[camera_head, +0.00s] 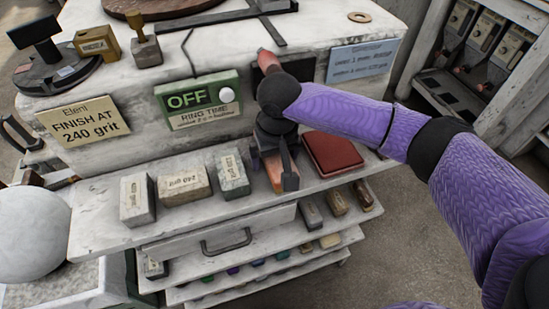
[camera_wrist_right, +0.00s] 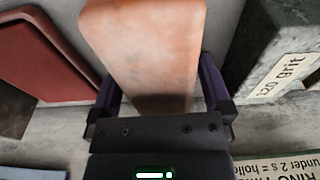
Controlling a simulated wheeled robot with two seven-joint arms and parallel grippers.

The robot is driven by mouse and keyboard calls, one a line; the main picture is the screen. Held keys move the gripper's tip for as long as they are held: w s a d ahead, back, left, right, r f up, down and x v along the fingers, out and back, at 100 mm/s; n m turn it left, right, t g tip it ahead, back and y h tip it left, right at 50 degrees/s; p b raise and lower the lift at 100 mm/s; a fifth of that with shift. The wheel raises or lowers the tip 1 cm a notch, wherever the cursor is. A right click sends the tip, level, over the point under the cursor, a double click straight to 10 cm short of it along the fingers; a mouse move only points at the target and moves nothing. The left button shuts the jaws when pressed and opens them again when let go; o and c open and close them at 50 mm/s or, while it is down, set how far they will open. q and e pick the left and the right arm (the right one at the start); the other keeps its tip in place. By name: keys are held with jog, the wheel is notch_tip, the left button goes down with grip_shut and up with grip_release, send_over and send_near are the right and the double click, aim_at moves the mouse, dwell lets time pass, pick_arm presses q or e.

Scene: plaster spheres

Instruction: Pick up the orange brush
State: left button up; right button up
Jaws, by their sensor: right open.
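The orange brush (camera_head: 272,177) lies on the upper shelf of the white stand, partly hidden by my right gripper in the head view. In the right wrist view it is a worn orange block (camera_wrist_right: 150,45), its near end between the two fingers. My right gripper (camera_head: 282,160) is over the brush, pointing down; it also shows in the wrist view (camera_wrist_right: 162,98). Its fingers are open, one on each side of the brush. I cannot tell whether either finger touches it. My left gripper is not in view.
A red book-like pad (camera_head: 332,153) lies right of the brush. A grey-green 120 grit block (camera_head: 233,175) and other grit blocks (camera_head: 185,186) stand to its left. The OFF sign (camera_head: 198,98) is on the stand's face behind. Lower shelves hold several small blocks.

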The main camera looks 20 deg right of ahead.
jog(key=shift+r, duration=0.1)
jog(key=c, duration=1.3)
jog(key=shift+o, duration=0.2)
jog(key=shift+r, duration=0.25)
notch_tip(320, 180, up, 7)
jog(key=p, duration=0.3)
jog(key=shift+s, duration=0.15)
jog(key=s+p, duration=0.6)
jog(key=s, duration=1.3)
jog(key=shift+s+d+f, duration=0.25)
jog(key=shift+s+d, duration=0.1)
jog(key=o, duration=0.9)
jog(key=shift+c, duration=0.2)
jog(key=c, duration=0.6)
